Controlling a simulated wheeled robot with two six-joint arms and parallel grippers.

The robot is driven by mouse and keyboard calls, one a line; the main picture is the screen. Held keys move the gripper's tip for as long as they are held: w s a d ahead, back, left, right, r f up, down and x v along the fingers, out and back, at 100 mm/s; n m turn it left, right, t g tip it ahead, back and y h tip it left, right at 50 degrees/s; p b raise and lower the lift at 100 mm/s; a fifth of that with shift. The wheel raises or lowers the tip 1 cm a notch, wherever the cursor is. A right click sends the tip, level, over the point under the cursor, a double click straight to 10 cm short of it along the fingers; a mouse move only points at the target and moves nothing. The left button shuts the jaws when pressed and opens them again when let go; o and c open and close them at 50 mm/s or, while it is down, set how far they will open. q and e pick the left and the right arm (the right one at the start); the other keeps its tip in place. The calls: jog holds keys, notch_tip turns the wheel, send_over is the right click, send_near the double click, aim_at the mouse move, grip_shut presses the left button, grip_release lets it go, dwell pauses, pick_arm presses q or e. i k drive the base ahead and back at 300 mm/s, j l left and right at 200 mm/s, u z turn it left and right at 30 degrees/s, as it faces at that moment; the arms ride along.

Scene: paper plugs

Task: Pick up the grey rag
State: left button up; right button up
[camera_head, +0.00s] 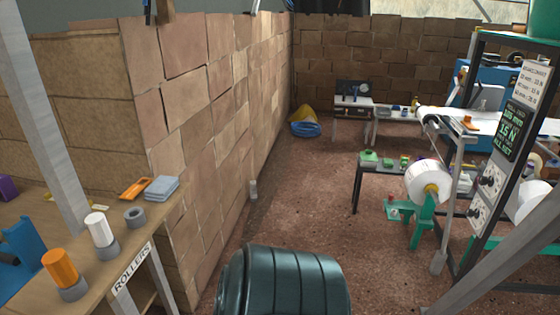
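A folded blue-grey cloth, the grey rag (162,188), lies on the wooden bench (190,203) at the left, near the bench's far end and close to the brick wall. Its upper side is bare and nothing touches it from above. Neither of my grippers can be made out in the head view.
An orange tool (135,187) and a grey ring (135,217) lie near the rag. A white roller (99,228) and an orange roller (60,268) stand nearer. A dark green ribbed drum (285,283) is at the bottom centre. Open floor (310,205) lies beyond it.

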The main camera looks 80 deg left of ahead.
aim_at(162, 188)
jog(key=k+j+u, duration=0.1)
jog(key=u, duration=3.4)
jog(key=z, duration=1.8)
jog(key=u, duration=1.8)
